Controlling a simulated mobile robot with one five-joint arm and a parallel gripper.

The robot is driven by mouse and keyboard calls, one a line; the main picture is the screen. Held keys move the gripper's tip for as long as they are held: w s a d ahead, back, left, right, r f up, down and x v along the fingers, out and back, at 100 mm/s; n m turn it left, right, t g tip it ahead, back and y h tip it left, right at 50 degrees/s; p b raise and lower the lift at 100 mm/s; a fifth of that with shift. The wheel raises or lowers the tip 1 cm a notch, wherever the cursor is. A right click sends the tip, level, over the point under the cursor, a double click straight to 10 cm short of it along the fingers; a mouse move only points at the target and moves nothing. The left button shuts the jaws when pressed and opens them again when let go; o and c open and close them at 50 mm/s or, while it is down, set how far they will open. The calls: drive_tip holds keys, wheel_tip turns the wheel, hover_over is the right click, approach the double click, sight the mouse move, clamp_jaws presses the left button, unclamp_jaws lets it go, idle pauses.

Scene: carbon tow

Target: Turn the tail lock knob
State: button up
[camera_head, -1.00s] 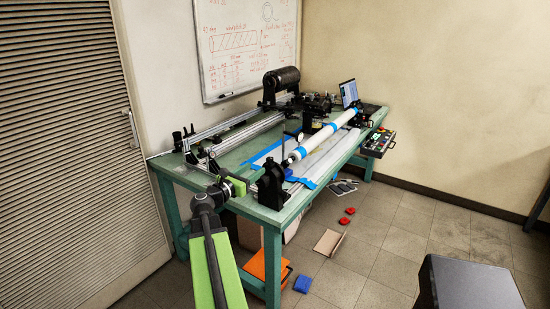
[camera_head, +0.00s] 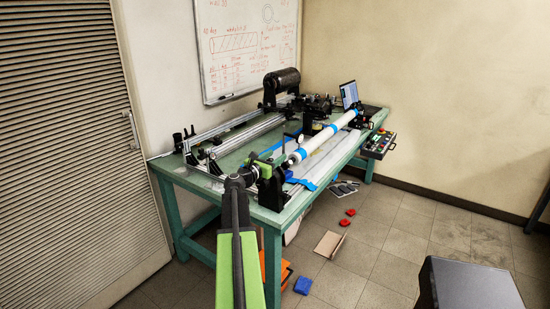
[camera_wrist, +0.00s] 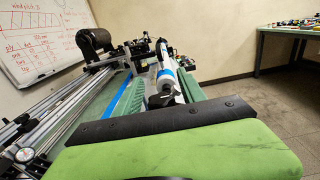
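The black tailstock (camera_head: 271,190) stands at the near end of the bench and holds the near end of the long white tube with blue bands (camera_head: 325,137). The tail lock knob cannot be made out; it is too small or hidden by my arm. My gripper (camera_head: 258,170) is at the left side of the tailstock, overlapping it in the head view, so contact cannot be told. In the wrist view, a green, black-edged part of my gripper (camera_wrist: 190,145) fills the bottom, with the tailstock (camera_wrist: 166,98) just beyond.
A control box (camera_head: 378,143) hangs off the right edge. Red and blue items lie on the floor; a dark box (camera_head: 465,285) stands front right.

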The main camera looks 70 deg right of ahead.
clamp_jaws()
drive_tip(key=shift+d, duration=0.15)
